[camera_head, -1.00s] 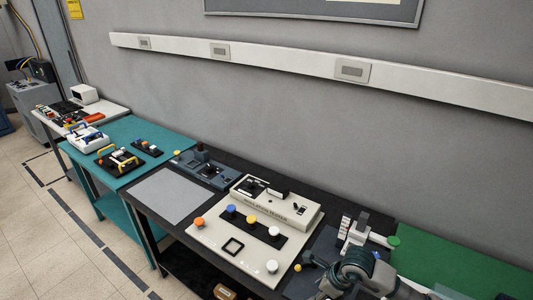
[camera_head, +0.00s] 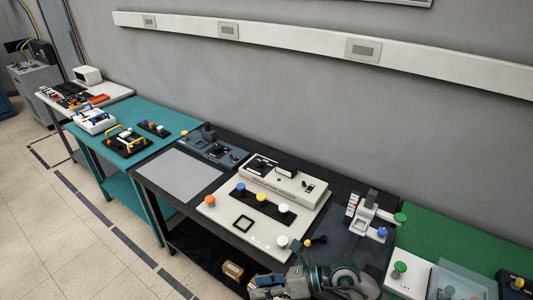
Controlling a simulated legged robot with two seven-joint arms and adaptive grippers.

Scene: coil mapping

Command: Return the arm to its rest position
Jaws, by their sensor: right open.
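My right arm (camera_head: 335,280) comes in at the bottom, low in front of the black table's front edge. Its right gripper (camera_head: 256,284) points left and is open, with nothing seen between its fingers. It appears just below the front corner of the beige tester panel (camera_head: 225,229), apart from the knobs. My left gripper is not in view.
The panel has orange, blue, yellow and white knobs. A grey-white stand (camera_head: 367,212) with a green knob is at right, near a white box (camera_head: 408,275) and a green mat (camera_head: 450,240). A grey mat (camera_head: 180,175) lies clear. A teal table (camera_head: 165,128) stands beyond.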

